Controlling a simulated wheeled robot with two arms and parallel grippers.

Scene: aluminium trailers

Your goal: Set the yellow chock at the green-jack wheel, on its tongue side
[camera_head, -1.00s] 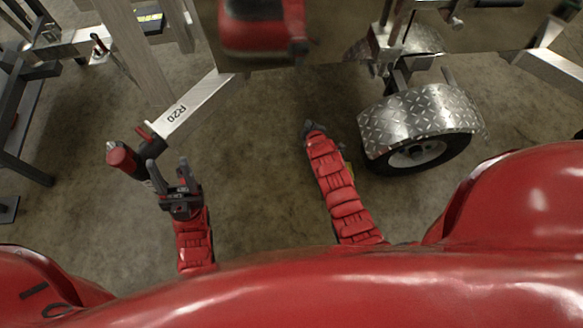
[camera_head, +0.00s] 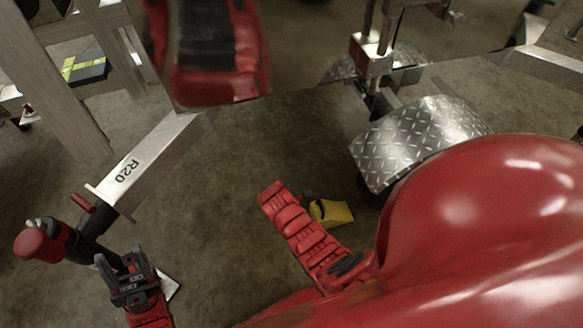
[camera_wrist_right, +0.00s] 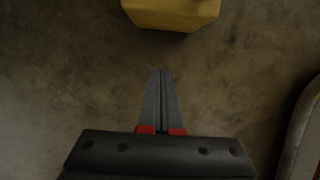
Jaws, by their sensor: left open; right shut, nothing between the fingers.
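The yellow chock (camera_head: 333,211) lies on the concrete floor in the head view, just right of my right arm. It also shows at the top edge of the right wrist view (camera_wrist_right: 172,12), partly cut off. My right gripper (camera_wrist_right: 162,72) is shut and empty, with a gap of bare floor between its tips and the chock. A wheel under a diamond-plate fender (camera_head: 418,140) stands right of the chock; its tyre is mostly hidden by my red body. No green jack is recognisable. My left gripper (camera_head: 122,260) is open and empty near a red-topped jack (camera_head: 45,243).
A silver trailer tongue marked R20 (camera_head: 150,160) slopes down at the left, next to my left gripper. A metal post (camera_head: 372,50) rises behind the fender. A dark box with yellow marking (camera_head: 84,68) is at upper left.

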